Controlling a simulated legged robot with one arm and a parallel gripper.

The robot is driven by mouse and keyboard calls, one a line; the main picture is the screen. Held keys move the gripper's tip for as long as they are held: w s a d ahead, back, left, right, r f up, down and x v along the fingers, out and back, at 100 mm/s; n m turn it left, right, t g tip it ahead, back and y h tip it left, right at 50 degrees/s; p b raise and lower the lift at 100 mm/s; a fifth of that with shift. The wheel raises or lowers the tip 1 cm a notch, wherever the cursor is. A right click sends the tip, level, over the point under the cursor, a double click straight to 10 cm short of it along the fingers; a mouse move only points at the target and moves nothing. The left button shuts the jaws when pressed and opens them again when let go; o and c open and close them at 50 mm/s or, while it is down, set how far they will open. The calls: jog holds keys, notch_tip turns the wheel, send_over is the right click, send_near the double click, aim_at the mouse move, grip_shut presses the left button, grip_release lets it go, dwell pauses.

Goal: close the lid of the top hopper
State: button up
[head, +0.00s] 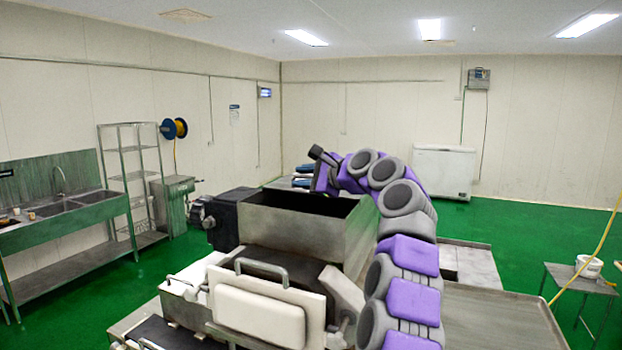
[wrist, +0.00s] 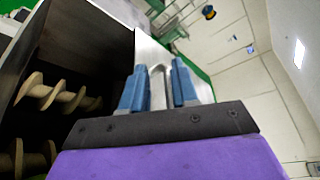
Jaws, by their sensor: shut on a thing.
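The top hopper (head: 290,232) is an open metal box on the machine in the head view. In the wrist view its dark inside (wrist: 75,60) lies at left, with spiral augers (wrist: 55,93) showing. My gripper (head: 301,175) is beyond the hopper's far wall, its blue fingers pointing left. In the wrist view my gripper (wrist: 158,88) is shut on a light grey upright piece, which looks like the handle (wrist: 157,78) of the lid. A pale panel (wrist: 146,50), seemingly the lid, lies beside the open hopper; most of it is hidden by the fingers.
A black motor housing (head: 235,215) is at the hopper's left. A white block (head: 260,315) and a bar handle (head: 262,267) are at the machine's front. A metal tray table (head: 500,318) stands at right. A sink (head: 70,207) and shelf rack (head: 127,170) are far left.

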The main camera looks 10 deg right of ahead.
jog(key=shift+o, duration=0.3)
jog(key=shift+s+a+f, duration=0.1)
jog(key=shift+a+f, duration=0.1)
jog(key=shift+a, duration=0.05)
jog(key=shift+d+f, duration=0.15)
jog(key=shift+c, duration=0.7)
jog(key=d, duration=0.4)
jog(key=shift+w+d+f, duration=0.1)
jog(key=shift+w+f, duration=0.1)
grip_shut()
jog(key=shift+a+r, duration=0.1)
jog(key=shift+a, duration=0.2)
jog(key=shift+s+a+r, duration=0.15)
jog(key=shift+s+r, duration=0.2)
jog(key=shift+r, duration=0.05)
jog(key=shift+s+a+r, duration=0.15)
jog(key=shift+s+a, duration=0.2)
jog(key=shift+s, duration=0.15)
jog(key=s+a, duration=0.5)
jog(key=s, duration=0.3)
jog(key=shift+a, duration=0.3)
jog(key=shift+f, duration=0.2)
